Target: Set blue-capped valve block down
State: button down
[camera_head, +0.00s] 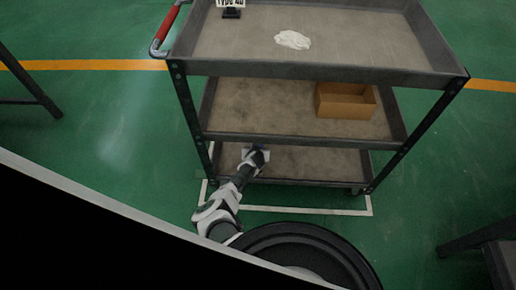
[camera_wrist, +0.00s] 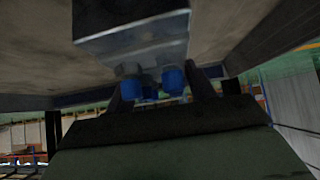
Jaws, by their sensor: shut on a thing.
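The blue-capped valve block (camera_wrist: 135,42) is a silvery metal block with several blue caps, at the top middle of the wrist view. My gripper (camera_wrist: 160,88) is shut on it, with one dark finger on each side of the capped end. In the head view my gripper (camera_head: 257,157) reaches in at the left front part of the cart's bottom shelf (camera_head: 310,163). The block is mostly hidden there by the gripper. I cannot tell whether the block touches the shelf.
The grey three-tier cart (camera_head: 330,72) has a red handle (camera_head: 168,22) at its left. A cardboard box (camera_head: 345,106) sits on the middle shelf, above right of my gripper. A white cloth-like thing (camera_head: 292,40) and a small sign (camera_head: 231,8) are on top. The bottom shelf looks clear to the right.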

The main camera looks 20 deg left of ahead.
jog(key=shift+a+r, duration=0.1)
jog(key=shift+r, duration=0.05)
jog(key=c, duration=1)
grip_release()
jog(key=shift+f, duration=0.25)
jog(key=o, duration=0.5)
jog(key=shift+r, duration=0.1)
jog(key=shift+r, duration=0.2)
jog(key=p+v, duration=0.7)
jog(key=v, duration=0.2)
jog(key=shift+s+r, duration=0.25)
jog(key=shift+s, duration=0.05)
jog(key=shift+p+v, duration=0.5)
jog(key=shift+v, duration=0.55)
jog(key=shift+f, duration=0.1)
